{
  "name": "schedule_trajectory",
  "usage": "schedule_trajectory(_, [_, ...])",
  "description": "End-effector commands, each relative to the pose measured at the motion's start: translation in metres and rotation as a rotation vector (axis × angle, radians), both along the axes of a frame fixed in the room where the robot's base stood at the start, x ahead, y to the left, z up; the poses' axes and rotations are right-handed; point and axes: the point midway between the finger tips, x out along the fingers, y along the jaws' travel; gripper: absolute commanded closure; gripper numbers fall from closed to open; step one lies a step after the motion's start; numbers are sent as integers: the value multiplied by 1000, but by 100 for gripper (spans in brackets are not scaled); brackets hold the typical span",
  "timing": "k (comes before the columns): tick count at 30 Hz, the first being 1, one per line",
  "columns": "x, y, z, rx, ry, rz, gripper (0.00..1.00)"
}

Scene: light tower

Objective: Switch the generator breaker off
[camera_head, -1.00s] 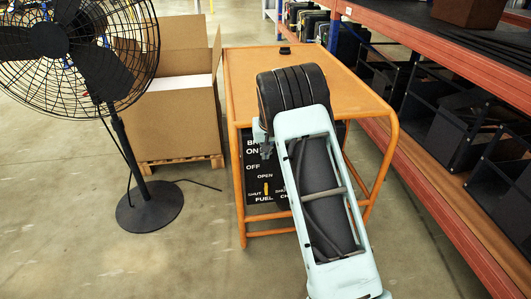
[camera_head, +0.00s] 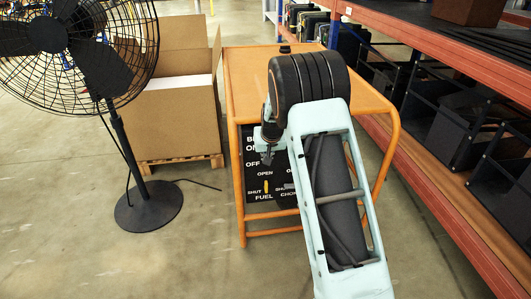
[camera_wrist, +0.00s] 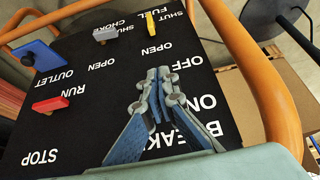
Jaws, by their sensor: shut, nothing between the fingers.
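The generator's black control panel (camera_head: 258,180) is on the front of the orange frame, with its lettering upside down in the wrist view (camera_wrist: 88,78). My gripper (camera_wrist: 160,74) is shut and empty in front of the BREAKER ON/OFF labels. It also shows in the head view (camera_head: 267,157), left of my arm, by the OFF label. The breaker lever itself cannot be made out; my gripper covers the area between the labels. I cannot tell whether the fingertips touch anything.
The wrist view shows a yellow fuel lever (camera_wrist: 151,24), grey choke lever (camera_wrist: 105,34), blue outlet part (camera_wrist: 37,55) and red run/stop lever (camera_wrist: 54,103). Orange tubing (camera_wrist: 250,75) borders the panel. A fan (camera_head: 145,190) and cardboard box (camera_head: 180,120) stand left; shelving (camera_head: 450,200) stands right.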

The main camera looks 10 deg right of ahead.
Motion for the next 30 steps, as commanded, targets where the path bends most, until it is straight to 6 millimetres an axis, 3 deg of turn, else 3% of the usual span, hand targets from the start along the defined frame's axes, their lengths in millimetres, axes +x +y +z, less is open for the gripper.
schedule_trajectory(9, [-6, 1, -15, 0, 0, 1, 100])
schedule_trajectory(30, [-5, 0, 3, 0, 0, 0, 100])
